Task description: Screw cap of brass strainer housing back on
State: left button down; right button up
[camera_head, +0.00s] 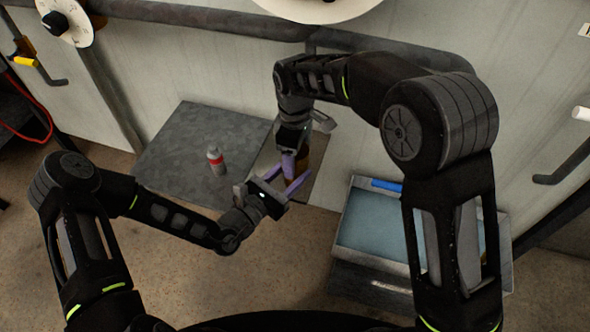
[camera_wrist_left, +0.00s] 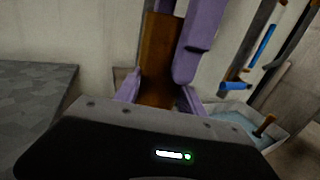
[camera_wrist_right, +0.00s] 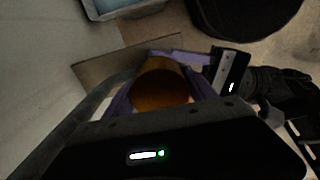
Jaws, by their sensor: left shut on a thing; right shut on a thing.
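The brass strainer housing (camera_head: 302,163) stands upright, mostly hidden behind my grippers. In the left wrist view it is a brown-orange cylinder (camera_wrist_left: 160,65), and my left gripper's (camera_wrist_left: 160,98) purple fingers are shut around its lower part from the side. In the right wrist view the round brass cap (camera_wrist_right: 160,86) shows end-on. My right gripper (camera_wrist_right: 160,98) is shut on it from above, with a purple finger on each side. The head view shows my right gripper (camera_head: 289,165) just above my left gripper (camera_head: 286,190). The seam between cap and housing cannot be made out.
A small grey bottle with a red band (camera_head: 216,160) stands on the grey slab (camera_head: 175,150), left of the grippers. A metal bin with blue contents (camera_head: 345,262) stands at right. A pale panel wall with pipes (camera_head: 230,28) rises close behind.

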jog(key=m, duration=1.6)
jog(key=shift+m, duration=0.3)
jog(key=m, duration=0.2)
jog(key=shift+m, duration=0.3)
jog(key=m, duration=0.5)
jog(key=shift+m, duration=0.3)
jog(key=m, duration=0.2)
jog(key=shift+m, duration=0.4)
jog(key=m, duration=0.2)
jog(key=shift+f+m, duration=0.1)
jog(key=shift+m, duration=0.2)
jog(key=m, duration=0.5)
jog(key=shift+w, duration=0.1)
jog(key=o, duration=1.5)
